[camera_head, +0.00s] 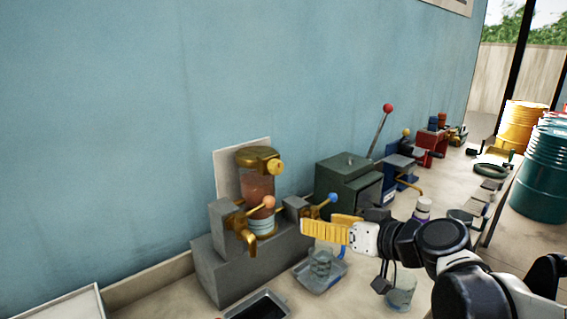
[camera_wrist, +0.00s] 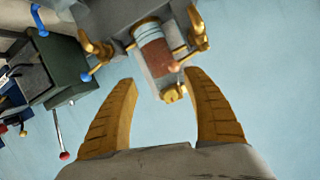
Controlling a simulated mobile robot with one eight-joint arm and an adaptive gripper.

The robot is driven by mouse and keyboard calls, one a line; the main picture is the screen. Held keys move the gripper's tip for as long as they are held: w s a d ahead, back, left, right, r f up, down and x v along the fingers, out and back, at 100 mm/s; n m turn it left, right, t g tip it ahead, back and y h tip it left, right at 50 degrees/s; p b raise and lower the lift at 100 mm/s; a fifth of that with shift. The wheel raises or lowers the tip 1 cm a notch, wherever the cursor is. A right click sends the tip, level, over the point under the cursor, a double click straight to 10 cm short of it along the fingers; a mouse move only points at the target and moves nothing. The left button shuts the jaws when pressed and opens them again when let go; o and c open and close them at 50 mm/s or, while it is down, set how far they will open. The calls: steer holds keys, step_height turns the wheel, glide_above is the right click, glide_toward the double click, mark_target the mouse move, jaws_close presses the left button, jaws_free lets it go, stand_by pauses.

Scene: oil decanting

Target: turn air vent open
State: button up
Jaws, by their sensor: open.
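The decanter is a glass cylinder (camera_head: 258,192) with reddish liquid above a pale layer, clamped in a grey stand (camera_head: 228,262) by the wall. A brass cap with a round brass knob (camera_head: 276,167), apparently the air vent, tops it. In the wrist view the decanter looks inverted, with the brass knob (camera_wrist: 173,94) at its lower end. My gripper (camera_head: 305,227) is open and empty, right of the decanter and lower than its cap in the head view. In the wrist view the knob appears between the fingertips of my gripper (camera_wrist: 159,78), apparently beyond them and untouched.
Brass valves with an orange-ball lever (camera_head: 268,202) and a blue-ball lever (camera_head: 332,197) flank the cylinder. A green box (camera_head: 340,180) and a red-ball lever (camera_head: 387,108) stand farther right. A tray with a glass (camera_head: 320,265) lies below my gripper. Blue wall (camera_head: 120,120) stands behind.

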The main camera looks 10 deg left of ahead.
mark_target(279, 170)
steer(key=w+a+r+y, duration=0.1)
steer(key=w+a, duration=0.3)
steer(key=w+a+r+n+t+y+b, duration=0.1)
steer(key=w+a+r, duration=0.1)
steer(key=w+a, duration=0.2)
steer(key=w+a+r+y, duration=0.1)
steer(key=w+a+r, duration=0.1)
steer(key=w+a, duration=0.3)
steer(key=shift+w+t+y, duration=0.3)
steer(key=shift+w+t, duration=0.1)
steer(key=shift+w, duration=0.1)
steer(key=shift+c, duration=0.5)
steer(key=c, duration=1.1)
